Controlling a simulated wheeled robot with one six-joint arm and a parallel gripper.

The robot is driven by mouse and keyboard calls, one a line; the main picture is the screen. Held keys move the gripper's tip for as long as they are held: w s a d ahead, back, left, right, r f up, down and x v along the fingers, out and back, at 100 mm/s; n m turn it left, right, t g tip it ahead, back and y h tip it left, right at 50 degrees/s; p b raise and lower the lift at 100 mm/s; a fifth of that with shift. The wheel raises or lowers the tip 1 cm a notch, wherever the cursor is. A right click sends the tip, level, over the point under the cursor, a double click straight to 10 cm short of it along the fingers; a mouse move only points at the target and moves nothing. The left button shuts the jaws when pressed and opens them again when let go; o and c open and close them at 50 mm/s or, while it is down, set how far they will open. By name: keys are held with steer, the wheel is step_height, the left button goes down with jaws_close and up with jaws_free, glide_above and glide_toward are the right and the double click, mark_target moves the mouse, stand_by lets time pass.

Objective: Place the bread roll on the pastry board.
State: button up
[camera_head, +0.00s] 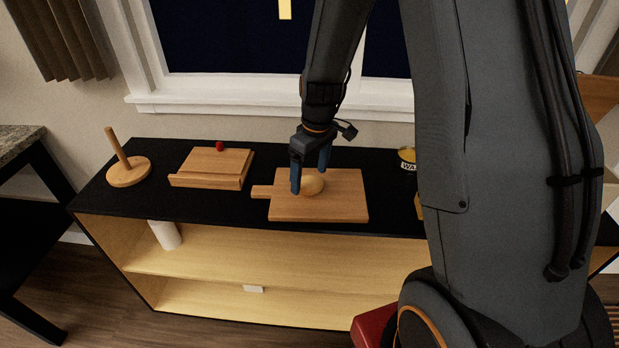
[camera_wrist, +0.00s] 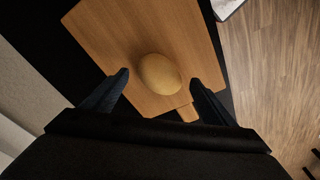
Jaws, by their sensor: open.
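The bread roll (camera_head: 312,186), a pale tan rounded lump, rests on a flat wooden board with a handle (camera_head: 345,205). In the wrist view the roll (camera_wrist: 159,74) lies on that board (camera_wrist: 110,30), near its handle end. A second wooden board (camera_head: 205,165), with a lip along its front edge, lies to the left on the black top. I cannot tell from looks alone which one is called the pastry board. My gripper (camera_head: 309,180) is open, low over the handled board. In the wrist view its fingers (camera_wrist: 159,78) stand either side of the roll, apparently apart from it.
A small red round thing (camera_head: 219,146) is at the lipped board's back edge. A wooden upright holder (camera_head: 128,172) stands at the far left. A yellow-topped can (camera_head: 407,158) is to the right, partly hidden by my arm. The black top (camera_head: 165,200) is clear in front.

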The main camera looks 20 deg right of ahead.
mark_target(314, 182)
step_height(314, 182, up, 10)
steer(key=s+b, duration=0.1)
steer(key=b, duration=0.1)
steer(key=s+f+m, duration=0.4)
steer(key=s+m, duration=0.2)
steer(key=s, duration=1.1)
steer(key=shift+a+f+m+h, duration=0.15)
steer(key=shift+a+m+h, duration=0.15)
steer(key=shift+h, duration=0.1)
